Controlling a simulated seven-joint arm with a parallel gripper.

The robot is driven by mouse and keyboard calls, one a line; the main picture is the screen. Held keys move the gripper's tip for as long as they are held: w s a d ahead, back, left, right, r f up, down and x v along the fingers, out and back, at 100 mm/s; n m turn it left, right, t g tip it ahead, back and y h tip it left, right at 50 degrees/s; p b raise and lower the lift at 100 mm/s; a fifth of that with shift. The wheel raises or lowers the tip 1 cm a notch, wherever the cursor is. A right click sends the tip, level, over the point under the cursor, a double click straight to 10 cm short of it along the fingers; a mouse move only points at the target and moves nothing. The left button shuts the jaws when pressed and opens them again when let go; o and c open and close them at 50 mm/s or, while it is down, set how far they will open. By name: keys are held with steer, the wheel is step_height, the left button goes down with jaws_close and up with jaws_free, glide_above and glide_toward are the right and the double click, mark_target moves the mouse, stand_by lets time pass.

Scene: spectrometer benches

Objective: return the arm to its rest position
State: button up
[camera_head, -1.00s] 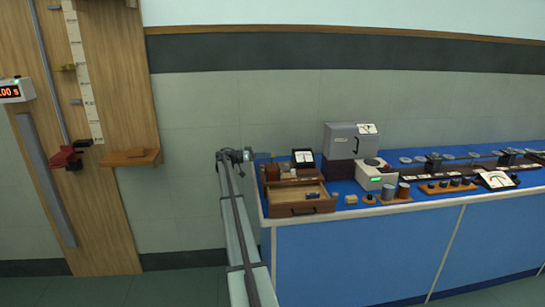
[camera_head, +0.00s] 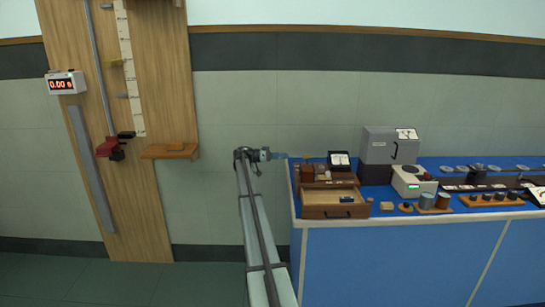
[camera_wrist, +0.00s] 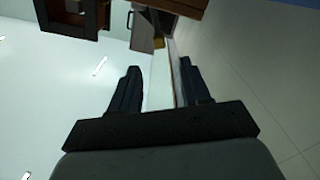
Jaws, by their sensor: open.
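My gripper (camera_wrist: 158,84) is open in the wrist view, with its two dark fingers apart and nothing between them. In the head view my gripper (camera_head: 283,155) is at the end of my long grey arm, small and pointing right, close to the left end of the blue bench. It is in front of or beside the bench's left edge; I cannot tell the exact gap. The wrist view is turned on its side, with brown wooden boxes (camera_wrist: 178,6) beyond the fingertips at the top.
The blue bench (camera_head: 390,250) carries an open wooden drawer box (camera_head: 335,212), a grey instrument (camera_head: 391,146), a white meter box (camera_head: 414,181) and several small parts. A wooden wall board (camera_head: 165,90) with a shelf (camera_head: 168,151) and a timer (camera_head: 66,83) is at left. Wall and floor between them are clear.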

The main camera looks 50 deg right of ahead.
stand_by(0.3)
steer(key=s+a+f+n+t+y, duration=0.25)
steer(key=a+f+n+t, duration=0.2)
steer(key=f+n, duration=0.35)
steer(key=s+a+f+n+t+y, duration=0.2)
steer(key=s+a+f+n+t, duration=0.3)
steer(key=f, duration=0.6)
steer(key=s+a+f+n+t+y, duration=0.1)
steer(key=s+a+f+n+y, duration=0.2)
steer(key=a+f, duration=0.9)
steer(key=s+a+f+n+t+y, duration=0.1)
steer(key=s+a+f+y, duration=0.2)
steer(key=s+a+f, duration=0.9)
steer(key=s+a+f+n+g+y, duration=0.1)
steer(key=s+a+f, duration=0.3)
steer(key=a, duration=0.9)
steer(key=s+a+f+y, duration=0.2)
steer(key=s+a, duration=0.4)
steer(key=a, duration=0.8)
steer(key=s+a+f+n+g, duration=0.2)
steer(key=s+a, duration=0.6)
steer(key=s, duration=0.4)
steer(key=s+a+f+n+g, duration=0.2)
steer(key=s+a, duration=0.6)
steer(key=s, duration=0.4)
steer(key=shift+a+f+h, duration=0.35)
steer(key=shift+a+f, duration=0.05)
steer(key=shift+f, duration=0.45)
